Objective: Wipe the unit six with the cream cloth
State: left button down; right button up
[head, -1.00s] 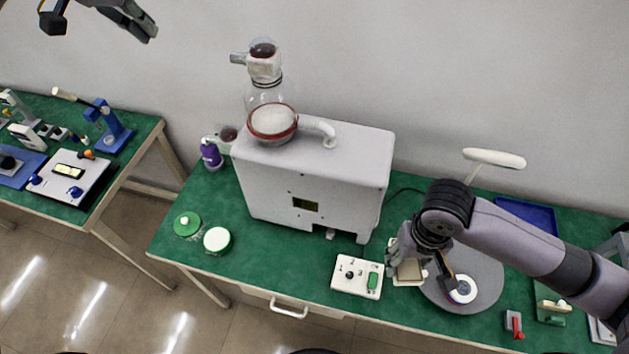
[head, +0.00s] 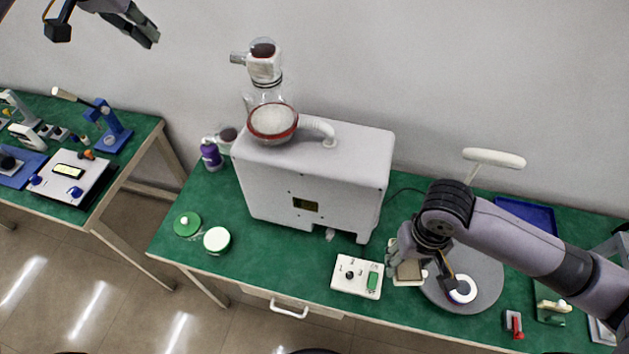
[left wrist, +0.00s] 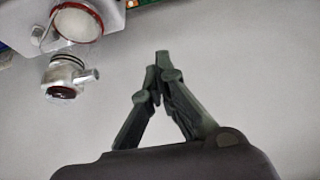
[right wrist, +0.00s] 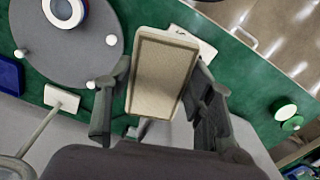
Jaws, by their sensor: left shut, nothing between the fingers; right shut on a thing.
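My right gripper (head: 420,270) is shut on a flat cream rectangular block or folded cloth (head: 408,271), held low over the right part of the green bench. In the right wrist view the cream piece (right wrist: 162,72) lies between the two fingers. A big white cabinet unit (head: 312,187) stands at the middle of the bench, to the left of the right gripper and apart from it. I can read no number six on any unit. My left gripper (head: 151,38) is shut and empty, high against the wall at upper left; its tips (left wrist: 158,63) meet in the left wrist view.
A glass vessel with a red-rimmed bowl (head: 272,122) stands on the cabinet. A white switch box (head: 357,277) lies left of the right gripper; a grey disc (head: 482,290) with a white ring (head: 461,289) lies right. Green and cream round pieces (head: 217,240) sit at left front.

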pick_arm(q)
jog(key=shift+f+b, duration=0.75)
jog(key=shift+f, duration=2.25)
pick_arm(e)
jog(key=shift+f, duration=0.75)
